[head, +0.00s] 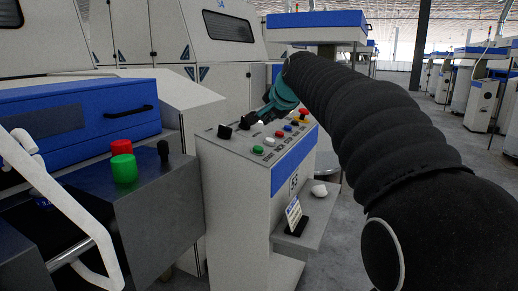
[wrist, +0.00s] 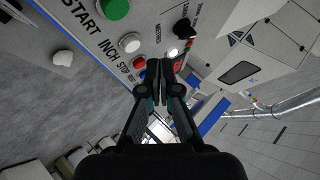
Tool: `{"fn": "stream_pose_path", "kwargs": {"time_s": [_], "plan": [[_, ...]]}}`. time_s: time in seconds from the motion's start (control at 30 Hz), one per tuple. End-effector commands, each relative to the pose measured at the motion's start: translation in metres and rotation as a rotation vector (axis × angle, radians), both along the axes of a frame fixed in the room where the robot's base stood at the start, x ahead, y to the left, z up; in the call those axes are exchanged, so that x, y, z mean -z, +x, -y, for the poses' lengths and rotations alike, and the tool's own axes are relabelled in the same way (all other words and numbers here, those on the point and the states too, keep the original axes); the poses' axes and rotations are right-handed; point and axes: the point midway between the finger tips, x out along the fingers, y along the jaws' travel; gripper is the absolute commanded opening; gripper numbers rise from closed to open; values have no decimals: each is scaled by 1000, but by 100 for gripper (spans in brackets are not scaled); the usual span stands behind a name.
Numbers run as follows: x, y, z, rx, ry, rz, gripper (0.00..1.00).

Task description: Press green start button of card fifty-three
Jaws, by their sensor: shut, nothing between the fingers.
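The control pedestal (head: 235,175) stands mid-picture in the head view, with what looks like 53 on its front. Its green start button (head: 258,149) is at the near end of a row on the sloped top. In the wrist view the green button (wrist: 115,8) is at the top edge, partly cut off, beside the word START. My gripper (head: 252,119) is over the far left part of the panel, apart from the green button. In the wrist view my gripper (wrist: 160,64) is shut and empty, its tips nearest the red STOP button (wrist: 139,62).
A white button (head: 269,141) sits beside the green one, with red, yellow and blue buttons beyond. A black knob (head: 225,131) stands up at the panel's left. A shelf (head: 312,218) juts from the pedestal.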

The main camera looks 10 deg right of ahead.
Motion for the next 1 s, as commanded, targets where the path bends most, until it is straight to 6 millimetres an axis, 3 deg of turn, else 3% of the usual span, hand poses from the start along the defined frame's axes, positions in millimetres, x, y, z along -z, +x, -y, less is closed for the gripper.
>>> {"fn": "stream_pose_path", "kwargs": {"time_s": [0.2,0.4,1.0], "plan": [[32,4,-6,0,0,-1,0],[50,7,-11,-2,0,-1,0],[58,9,-12,-1,0,0,0]]}}
